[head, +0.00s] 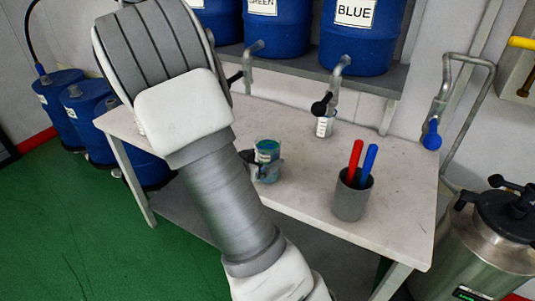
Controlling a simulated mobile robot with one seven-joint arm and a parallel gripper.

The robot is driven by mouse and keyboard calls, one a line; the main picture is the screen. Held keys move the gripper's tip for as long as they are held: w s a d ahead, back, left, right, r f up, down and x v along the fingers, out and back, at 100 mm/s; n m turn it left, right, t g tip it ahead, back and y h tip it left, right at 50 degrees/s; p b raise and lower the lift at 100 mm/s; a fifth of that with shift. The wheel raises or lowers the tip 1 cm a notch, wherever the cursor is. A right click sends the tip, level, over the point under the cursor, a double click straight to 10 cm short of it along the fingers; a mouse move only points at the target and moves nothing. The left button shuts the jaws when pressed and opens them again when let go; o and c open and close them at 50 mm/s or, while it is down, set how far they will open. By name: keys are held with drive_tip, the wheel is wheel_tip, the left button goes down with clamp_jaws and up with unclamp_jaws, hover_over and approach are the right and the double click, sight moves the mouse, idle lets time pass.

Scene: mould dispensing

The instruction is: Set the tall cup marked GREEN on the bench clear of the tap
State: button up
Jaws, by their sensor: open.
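A small cup (267,147) with green and blue colouring stands on the white bench (300,170), left of its middle and forward of the taps. I cannot read a word on it. My gripper (264,164) is open and mostly hidden behind my forearm; its dark fingers show low at the cup, around or beside it. Whether they touch it I cannot tell. The GREEN drum's tap (250,62) hangs behind and above the cup, with bench space between them.
A grey holder (352,197) with a red and a blue stick stands on the right of the bench. A blue-handled pipe (432,135) is at the bench's right end. A steel vessel (480,245) stands right of the bench. The bench's front middle is clear.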

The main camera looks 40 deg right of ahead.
drive_tip(key=w+a+r+n+t+y+p, duration=0.15)
drive_tip(key=a+r+y, duration=0.35)
drive_tip(key=a, duration=0.6)
drive_tip(key=w+a+r+n+t+y+p, duration=0.1)
drive_tip(key=w+a+r+n+t+y, duration=0.15)
drive_tip(key=a+r+y, duration=0.55)
drive_tip(key=s+a+r+n+y, duration=0.1)
drive_tip(key=s+a+r+n, duration=0.2)
drive_tip(key=s+a+n, duration=0.35)
drive_tip(key=s+d+r+n+g+h, duration=0.1)
drive_tip(key=s+r+n+g, duration=0.2)
drive_tip(key=s, duration=1.2)
drive_tip(key=shift+s+h, duration=0.3)
drive_tip(key=shift+s, duration=0.05)
